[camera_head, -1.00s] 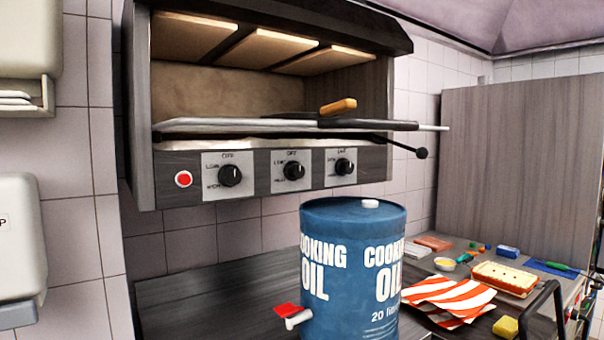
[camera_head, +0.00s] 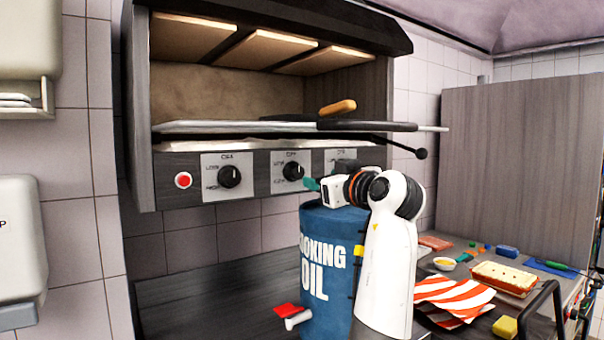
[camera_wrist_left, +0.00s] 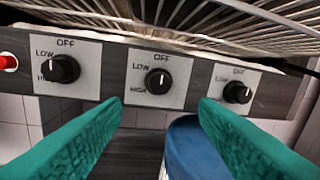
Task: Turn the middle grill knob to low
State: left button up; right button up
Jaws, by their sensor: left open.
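The middle grill knob (camera_head: 293,171) is black and round, on a pale plate marked OFF, LOW and a lower label. In the left wrist view the middle knob (camera_wrist_left: 158,79) sits between and beyond the two teal fingers, and its lower label reads HIGH. My left gripper (camera_head: 311,184) is just right of and below this knob in the head view. In the left wrist view my left gripper (camera_wrist_left: 160,104) is open, empty and apart from the knob. My right gripper is not in view.
The left knob (camera_head: 229,176) and a red button (camera_head: 183,180) are on the same panel. The right knob (camera_wrist_left: 238,92) is hidden by my arm in the head view. A blue oil drum (camera_head: 325,265) stands below the panel. A black-ended handle (camera_head: 421,153) sticks out right.

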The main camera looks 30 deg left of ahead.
aim_at(299, 174)
pick_arm(q)
jog(key=p+x, duration=0.3)
jog(key=x, duration=0.6)
jog(key=shift+w+a, duration=0.1)
jog(key=shift+a, duration=0.05)
jog(key=shift+w+a+f, duration=0.1)
jog(key=shift+w+a, duration=0.15)
jog(key=shift+a, duration=0.25)
jog(key=c, duration=1)
jog(key=shift+o, duration=0.2)
